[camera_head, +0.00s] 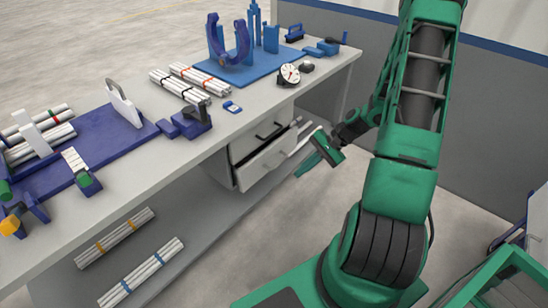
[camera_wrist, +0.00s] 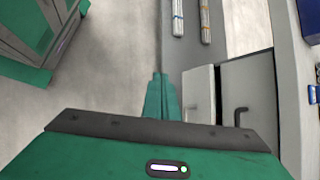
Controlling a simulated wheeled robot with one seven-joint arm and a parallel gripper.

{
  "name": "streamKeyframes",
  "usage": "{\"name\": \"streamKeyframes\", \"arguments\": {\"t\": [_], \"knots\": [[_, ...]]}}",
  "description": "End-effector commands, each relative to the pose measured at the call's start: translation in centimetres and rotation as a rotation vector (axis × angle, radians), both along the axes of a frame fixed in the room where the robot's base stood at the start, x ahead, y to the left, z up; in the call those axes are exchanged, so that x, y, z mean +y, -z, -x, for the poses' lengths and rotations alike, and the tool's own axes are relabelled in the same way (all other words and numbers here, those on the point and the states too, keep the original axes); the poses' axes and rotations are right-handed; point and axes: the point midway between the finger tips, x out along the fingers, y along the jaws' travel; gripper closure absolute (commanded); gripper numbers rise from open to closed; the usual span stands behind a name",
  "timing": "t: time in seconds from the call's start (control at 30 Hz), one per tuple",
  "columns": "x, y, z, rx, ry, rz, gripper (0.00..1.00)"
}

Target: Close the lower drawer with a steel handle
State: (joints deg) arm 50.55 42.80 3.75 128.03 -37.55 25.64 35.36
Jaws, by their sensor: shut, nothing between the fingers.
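The lower drawer (camera_head: 268,163) of the grey cabinet under the workbench stands partly open. Its pale steel handle (camera_head: 302,143) runs along its front. The drawer also shows right of my fingers in the wrist view (camera_wrist: 198,95). The upper drawer (camera_head: 250,143) is closed and has a dark handle (camera_head: 270,130).
The workbench top (camera_head: 235,122) carries pipe bundles (camera_head: 180,87), a blue fixture (camera_head: 236,62) and a round gauge (camera_head: 289,74). More pipe bundles (camera_head: 140,272) lie on the lower shelf. The floor (camera_head: 300,205) in front of the drawers is clear.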

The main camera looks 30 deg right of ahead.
Motion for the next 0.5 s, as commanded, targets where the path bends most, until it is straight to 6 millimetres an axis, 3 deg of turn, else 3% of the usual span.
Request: {"name": "streamKeyframes", "arguments": {"t": [0.03, 0.2, 0.5], "knots": [[0.0, 1.4, -0.4, -0.001, 0.052, -0.054, 1.0], [0.3, 4.3, -2.5, -0.025, 0.227, -0.228, 1.0], [-0.8, 8.2, -5.9, -0.068, 0.578, -0.563, 1.0]]}}
